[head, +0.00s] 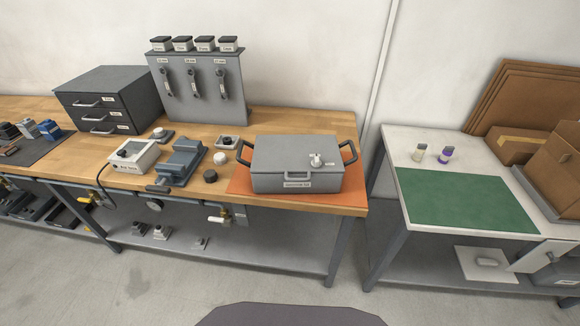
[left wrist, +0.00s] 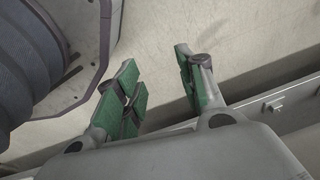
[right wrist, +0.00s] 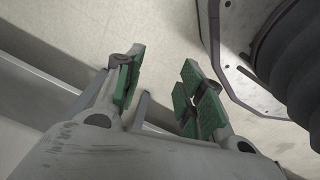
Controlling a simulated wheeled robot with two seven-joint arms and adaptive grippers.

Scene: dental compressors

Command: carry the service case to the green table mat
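The service case (head: 297,163) is a grey box with a lid, a front handle and a dark handle at each side. It rests on an orange mat (head: 244,183) at the right end of the wooden workbench. The green table mat (head: 466,200) lies bare on the white table to the right. My left gripper (left wrist: 160,88) shows only in the left wrist view, with its green-padded fingers apart and nothing between them. My right gripper (right wrist: 160,88) shows only in the right wrist view, also spread and empty. Both are over the floor, away from the case.
A white-labelled valve or knob sits on the case lid (head: 316,160). A vise (head: 181,162) and a small meter box (head: 134,155) stand left of the case. Cardboard boxes (head: 555,165) crowd the table's right side. A gap separates the tables.

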